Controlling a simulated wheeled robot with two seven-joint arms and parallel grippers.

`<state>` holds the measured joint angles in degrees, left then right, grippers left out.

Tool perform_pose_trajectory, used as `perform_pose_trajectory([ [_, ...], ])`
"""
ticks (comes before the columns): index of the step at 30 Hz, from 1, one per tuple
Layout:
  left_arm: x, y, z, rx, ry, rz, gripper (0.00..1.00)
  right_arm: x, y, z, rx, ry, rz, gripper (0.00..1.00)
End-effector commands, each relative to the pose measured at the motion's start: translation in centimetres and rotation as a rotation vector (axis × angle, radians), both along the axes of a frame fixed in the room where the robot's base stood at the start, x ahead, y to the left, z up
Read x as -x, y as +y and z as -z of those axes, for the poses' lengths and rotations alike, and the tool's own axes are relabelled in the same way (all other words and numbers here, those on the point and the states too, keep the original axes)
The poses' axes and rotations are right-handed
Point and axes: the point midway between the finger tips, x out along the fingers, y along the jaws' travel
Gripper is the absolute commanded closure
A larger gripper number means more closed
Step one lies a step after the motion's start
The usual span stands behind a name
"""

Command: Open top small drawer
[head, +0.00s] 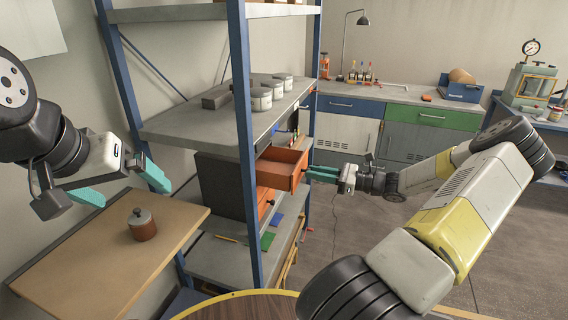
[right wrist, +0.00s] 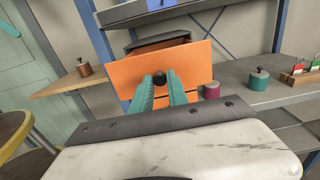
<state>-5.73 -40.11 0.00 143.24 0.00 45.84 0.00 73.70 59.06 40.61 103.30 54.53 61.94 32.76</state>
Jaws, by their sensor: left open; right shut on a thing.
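The top small drawer (head: 281,169) has an orange front and sticks out of a dark cabinet (head: 222,185) on the blue-framed shelf unit. In the right wrist view its orange front (right wrist: 194,62) faces me, with a dark round knob (right wrist: 159,79) in the middle. My right gripper (head: 312,173) is at the drawer front. In the right wrist view its teal fingers (right wrist: 160,88) are shut on the knob. My left gripper (head: 131,190) is open and empty, above the wooden board at the left.
A brown lidded jar (head: 142,224) stands on the wooden board (head: 75,272) below my left gripper. A blue post (head: 243,130) rises beside the drawer. Several grey tins (head: 261,98) stand on the shelf above. Another orange drawer (head: 265,201) lies below. Floor to the right is clear.

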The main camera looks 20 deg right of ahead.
Motion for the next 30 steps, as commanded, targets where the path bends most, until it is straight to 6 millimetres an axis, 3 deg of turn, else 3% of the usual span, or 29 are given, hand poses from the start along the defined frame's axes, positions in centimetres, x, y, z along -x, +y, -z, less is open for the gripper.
perform_pose_trajectory([
  [11, 0.0, 0.0, 0.0, 0.000, 0.000, 0.000, 0.00, 0.4, -0.7, 0.0, 0.001, 0.000, 0.002, 1.00],
  [12, 0.0, 0.0, 0.0, 0.000, 0.000, 0.000, 0.00, 0.4, -0.7, 0.0, 0.001, 0.000, 0.002, 0.77],
  [15, 0.0, 0.0, 0.0, 0.000, 0.000, 0.000, 0.00, 0.4, -0.7, 0.0, 0.001, 0.001, 0.002, 0.59],
  [25, 0.0, 0.0, 0.0, 0.000, 0.000, 0.000, 0.00, 0.5, -0.8, 0.0, 0.001, 0.001, 0.001, 0.59],
  [30, 0.0, 0.0, 0.0, 0.000, 0.000, 0.000, 0.00, 1.7, -2.6, 0.0, 0.001, 0.000, 0.003, 0.59],
])
